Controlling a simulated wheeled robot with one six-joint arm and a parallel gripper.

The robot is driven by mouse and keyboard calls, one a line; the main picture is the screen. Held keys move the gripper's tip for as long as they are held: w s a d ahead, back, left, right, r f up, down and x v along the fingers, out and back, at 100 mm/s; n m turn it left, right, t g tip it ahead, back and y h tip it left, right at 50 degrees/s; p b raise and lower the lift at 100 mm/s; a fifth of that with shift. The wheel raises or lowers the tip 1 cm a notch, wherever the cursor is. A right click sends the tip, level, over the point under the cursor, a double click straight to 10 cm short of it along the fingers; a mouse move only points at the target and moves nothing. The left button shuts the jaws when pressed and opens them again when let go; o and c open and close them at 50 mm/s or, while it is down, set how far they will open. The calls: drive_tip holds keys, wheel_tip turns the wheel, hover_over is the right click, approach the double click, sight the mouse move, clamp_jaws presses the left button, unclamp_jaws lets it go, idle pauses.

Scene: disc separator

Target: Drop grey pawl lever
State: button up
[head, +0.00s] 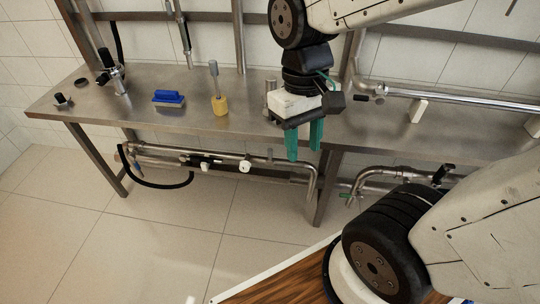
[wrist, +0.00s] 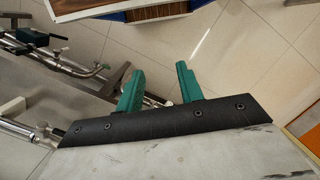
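My gripper (head: 304,141) hangs with its green fingers pointing down, at the front edge of the steel bench (head: 190,118) in the head view. In the wrist view my gripper (wrist: 160,72) has its two green fingers apart, with nothing between them. Tiled floor and pipes show past the fingers. I cannot make out a grey pawl lever in either view.
On the bench stand a blue brush (head: 168,97), a yellow-based tool (head: 219,103), a small dark fitting (head: 63,100) and a black ring (head: 81,82). Pipes (head: 220,163) run below the bench. Floor (head: 150,230) in front is clear.

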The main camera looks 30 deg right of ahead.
drive_tip(key=w+a+f+m+y, duration=0.1)
drive_tip(key=w+a+f, duration=0.45)
drive_tip(key=f, duration=0.25)
drive_tip(key=w+a+f+m+y, duration=0.1)
drive_tip(key=w+a+f, duration=0.45)
drive_tip(key=f, duration=0.35)
drive_tip(key=m+t+h, duration=0.8)
drive_tip(key=t+h, duration=0.6)
drive_tip(key=h, duration=0.1)
approach(269, 156)
drive_tip(key=x, duration=1.1)
clamp_jaws()
